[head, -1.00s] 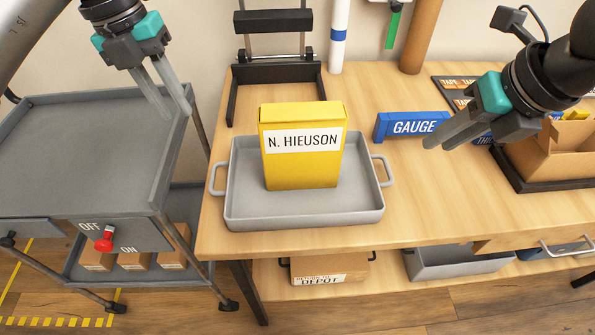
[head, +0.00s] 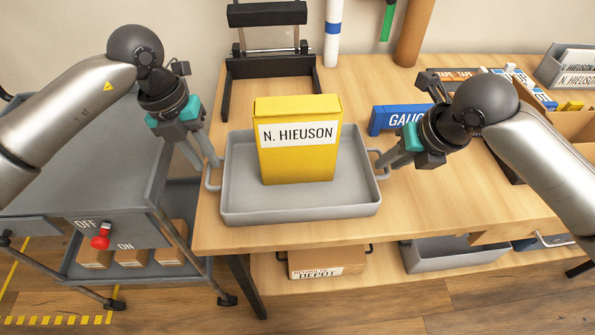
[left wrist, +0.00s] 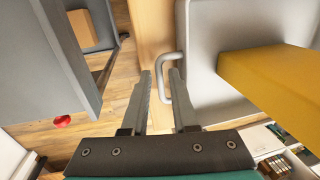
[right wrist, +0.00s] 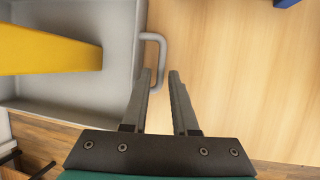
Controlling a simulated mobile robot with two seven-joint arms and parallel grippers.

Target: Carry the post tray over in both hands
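The grey post tray (head: 300,212) sits level on the wooden table, with a handle at each side. An upright yellow box (head: 298,165) labelled "N. HIEUSON" stands in it. My left gripper (head: 207,166) is open at the tray's left handle (left wrist: 163,78); in the left wrist view the handle's bar shows between the fingertips. My right gripper (head: 385,164) is open at the right handle (right wrist: 161,58); in the right wrist view the bar shows at the fingertips. Neither gripper is closed on a handle, and whether the fingers touch them I cannot tell.
A grey cart (head: 90,165) with a red switch (head: 100,241) stands left of the table. A blue "GAUGE" block (head: 385,120) lies behind my right gripper. A black stand (head: 268,68) is behind the tray. A cardboard box (head: 575,128) is at right.

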